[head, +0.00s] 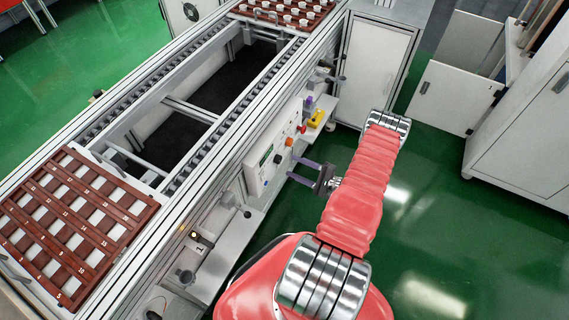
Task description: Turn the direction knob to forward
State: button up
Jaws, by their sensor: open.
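A pale control panel (262,168) is on the side of the conveyor frame. It carries a small dark display, an orange knob or button (278,158), a dark one (290,142) and a red one (302,129). I cannot tell which is the direction knob, and no labels or pointer settings are readable. My gripper (292,168) is open and empty. Its two fingers point left at the panel, close to its front at the lower right of the orange control. I cannot tell whether the fingertips touch anything.
The conveyor (172,101) runs diagonally, with a brown numbered tray (88,205) at the near left and another tray (270,14) at the far end. Green floor (440,200) is clear on the right, before white cabinets (535,150).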

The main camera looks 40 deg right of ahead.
aim_at(280, 161)
jog(key=shift+x, duration=2.55)
jog(key=c, duration=1)
jog(key=shift+a, duration=0.2)
jog(key=shift+c, duration=0.2)
